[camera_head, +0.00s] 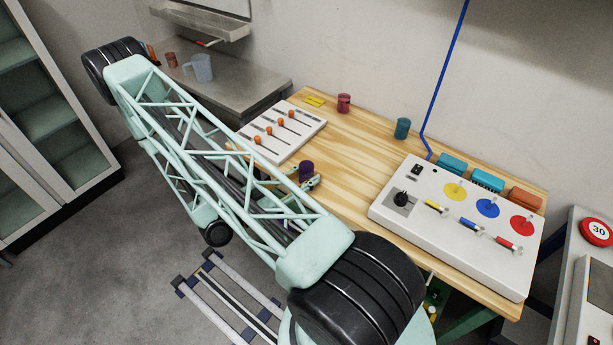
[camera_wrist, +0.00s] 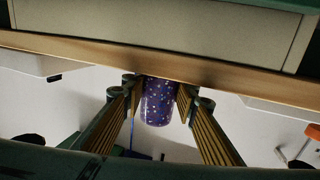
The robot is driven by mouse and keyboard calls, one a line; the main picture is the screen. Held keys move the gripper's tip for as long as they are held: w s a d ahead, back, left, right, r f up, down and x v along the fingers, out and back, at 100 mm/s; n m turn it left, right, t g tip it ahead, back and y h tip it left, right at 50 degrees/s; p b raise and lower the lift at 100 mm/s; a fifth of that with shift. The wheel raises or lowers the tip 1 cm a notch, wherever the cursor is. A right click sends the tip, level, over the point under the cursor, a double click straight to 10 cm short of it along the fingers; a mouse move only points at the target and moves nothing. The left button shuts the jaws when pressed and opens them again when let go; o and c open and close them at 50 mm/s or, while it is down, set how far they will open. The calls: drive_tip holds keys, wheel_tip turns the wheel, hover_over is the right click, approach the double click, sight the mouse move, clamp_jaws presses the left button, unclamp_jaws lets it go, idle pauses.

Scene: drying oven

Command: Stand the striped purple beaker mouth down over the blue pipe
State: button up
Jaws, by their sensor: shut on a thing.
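A purple beaker (camera_head: 306,168) is held above the near edge of the wooden table. In the wrist view the purple beaker (camera_wrist: 159,102) shows pale specks rather than clear stripes. My gripper (camera_head: 302,179) is shut on its sides, with one finger on each side in the wrist view (camera_wrist: 160,90). I cannot tell which way its mouth faces. A thin blue pipe or cable (camera_head: 445,75) runs down the wall and bends to end behind the white control box, far right of the beaker. No other clear blue pipe shows; my arm hides part of the table.
The wooden table (camera_head: 365,135) has a clear strip between a white slider panel (camera_head: 302,128) and the white control box (camera_head: 390,212). A red beaker (camera_head: 344,103) and a teal beaker (camera_head: 402,128) stand at the back. Teal and orange blocks (camera_head: 488,180) sit behind the control box.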

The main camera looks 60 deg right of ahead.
drive_tip(key=shift+f, duration=0.3)
idle(0.4)
drive_tip(key=o, duration=0.8)
drive_tip(key=shift+w+a, duration=0.1)
drive_tip(key=shift+a, duration=0.05)
drive_tip(key=shift+v, duration=5.8)
drive_tip(key=shift+a+r, duration=0.1)
